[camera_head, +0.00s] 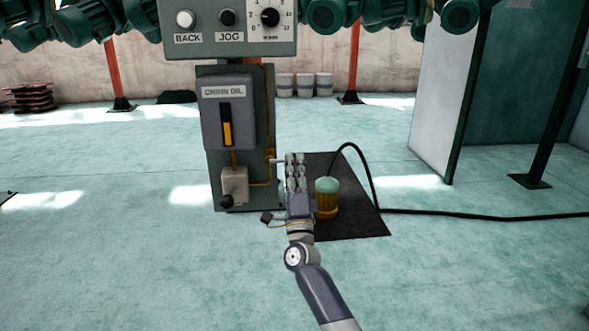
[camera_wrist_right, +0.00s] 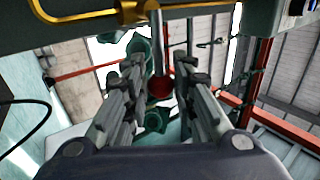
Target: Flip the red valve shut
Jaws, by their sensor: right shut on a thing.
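The red valve shows in the right wrist view as a dark red round knob (camera_wrist_right: 159,88) on a grey rod (camera_wrist_right: 158,40). The rod hangs below a brass-yellow pipe (camera_wrist_right: 90,17) in that picture. My right gripper (camera_head: 294,160) is at the right side of the grey chain oil column (camera_head: 213,160). Its fingers stand on both sides of the knob in the wrist view (camera_wrist_right: 160,72), and it is shut on the valve's handle. In the head view the fingers hide the knob. My left gripper is not in view.
A black hose (camera_head: 370,180) arches from there to the right. A black-knobbed box (camera_head: 234,182) is low on the column. Open floor lies left.

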